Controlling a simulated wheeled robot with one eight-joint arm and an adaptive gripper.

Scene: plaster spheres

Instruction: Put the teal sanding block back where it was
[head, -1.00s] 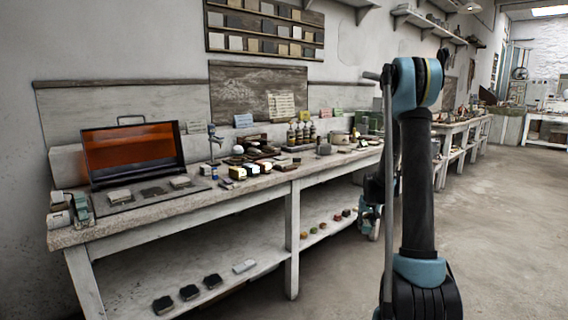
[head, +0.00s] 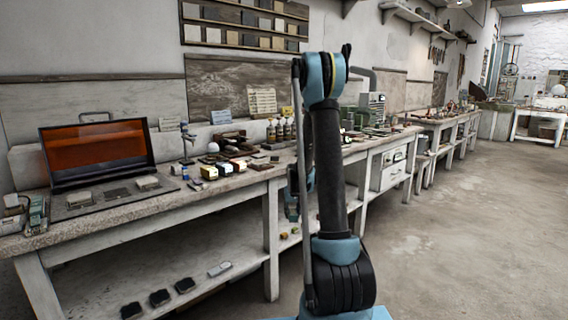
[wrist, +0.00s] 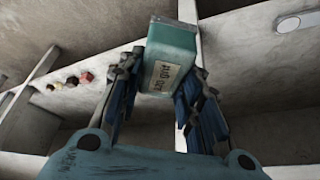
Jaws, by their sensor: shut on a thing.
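The teal sanding block (wrist: 170,62) is in the wrist view, a box shape with a pale printed label facing the camera. My gripper (wrist: 168,75) is shut on it, with one finger on each side. In the head view my gripper (head: 294,195) is mostly hidden by my own arm, in front of the bench's front side. I cannot make out the block there. Several dark blocks (head: 160,298) and a pale block (head: 219,268) lie in a row on the bench's lower shelf (head: 85,290).
The bench top (head: 110,222) carries an orange-windowed case (head: 98,146), bottles, small boxes and a teal-and-grey tool (head: 37,214) at the left end. Small coloured pieces (wrist: 72,82) show in the wrist view. Open floor (head: 450,240) lies to the right.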

